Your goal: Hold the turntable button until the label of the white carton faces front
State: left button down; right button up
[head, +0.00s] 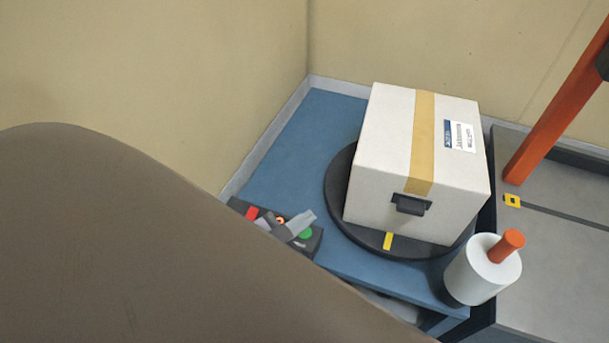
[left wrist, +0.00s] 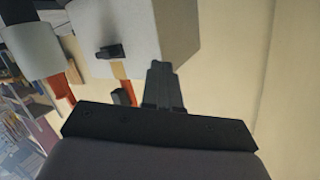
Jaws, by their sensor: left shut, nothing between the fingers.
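The white carton (head: 383,140) stands on the dark round turntable (head: 338,195) on a blue table. A tan tape strip runs over its top and a black handle (head: 410,204) is on its front side. A blue-and-white label (head: 459,136) lies on its top, towards the right edge. The dark button box (head: 262,213) has a red button (head: 252,213) and a green button (head: 306,233). My left gripper (head: 303,222) is shut and empty, with its tip at the green button; contact cannot be told. It also shows in the left wrist view (left wrist: 162,72), with the carton (left wrist: 172,30) beyond.
A white roll with an orange handle (head: 482,270) stands at the table's front right corner. A yellow mark (head: 388,241) is on the turntable's front rim. An orange post (head: 556,105) rises from a grey platform (head: 560,270) at right. Walls close off the back and left.

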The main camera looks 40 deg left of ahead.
pick_arm(q)
jog(key=w+d+r+m+g+h+b, duration=0.1)
jog(key=d+r+m+h+b, duration=0.4)
jog(key=m, duration=0.6)
jog(key=w+d+r+m+g+h+b, duration=0.15)
jog(key=r+m+h, duration=0.25)
jog(key=m+h, duration=0.5)
jog(key=w+a+f+m+g+y+b, duration=0.2)
jog(key=a+f+m+g+y+b, duration=0.3)
jog(key=a+f+m+y, duration=0.3)
notch_tip(320, 180, down, 2)
jog(key=a+y, duration=0.2)
jog(key=y, duration=0.1)
jog(key=shift+a, duration=0.15)
jog(key=shift+f, duration=0.15)
